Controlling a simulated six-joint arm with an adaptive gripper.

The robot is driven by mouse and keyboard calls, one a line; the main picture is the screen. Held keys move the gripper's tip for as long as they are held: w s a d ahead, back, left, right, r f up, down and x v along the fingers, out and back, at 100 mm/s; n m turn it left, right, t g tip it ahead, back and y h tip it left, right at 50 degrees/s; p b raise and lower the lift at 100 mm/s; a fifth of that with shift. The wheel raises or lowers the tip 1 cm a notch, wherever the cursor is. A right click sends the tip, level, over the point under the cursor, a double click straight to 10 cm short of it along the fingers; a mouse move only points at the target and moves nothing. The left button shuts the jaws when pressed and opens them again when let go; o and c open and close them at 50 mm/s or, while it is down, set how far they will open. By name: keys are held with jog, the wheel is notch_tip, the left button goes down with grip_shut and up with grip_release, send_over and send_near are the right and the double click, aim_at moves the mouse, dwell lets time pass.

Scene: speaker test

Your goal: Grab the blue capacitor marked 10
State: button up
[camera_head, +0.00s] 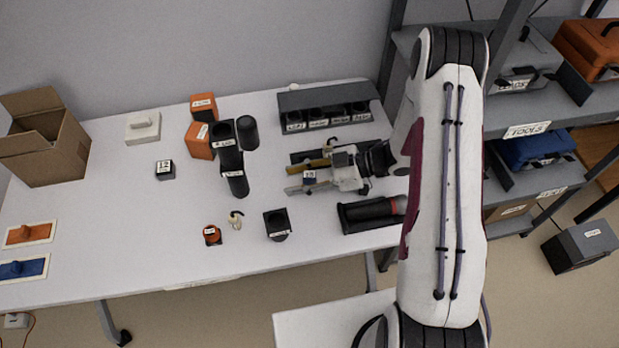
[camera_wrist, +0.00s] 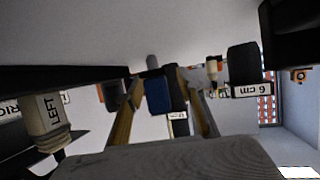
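In the wrist view the blue block (camera_wrist: 158,95) appears between the fingers of my gripper (camera_wrist: 164,82), with gaps visible on both sides. A dark shape stands just right of it there. I cannot tell the height of the fingers relative to the block.
A black holder rack (camera_head: 325,105) with labelled slots stands behind my gripper. A black cylinder (camera_head: 360,214) lies in front of it. A dark square holder (camera_head: 277,226) and a small orange part (camera_head: 212,234) stand to the front left. Black cylinders (camera_head: 229,150) stand further left.

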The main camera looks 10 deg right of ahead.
jog(key=shift+c, duration=0.5)
grip_shut()
jog(key=shift+r, duration=0.1)
notch_tip(320, 180, up, 10)
dwell(0.7)
dwell(0.5)
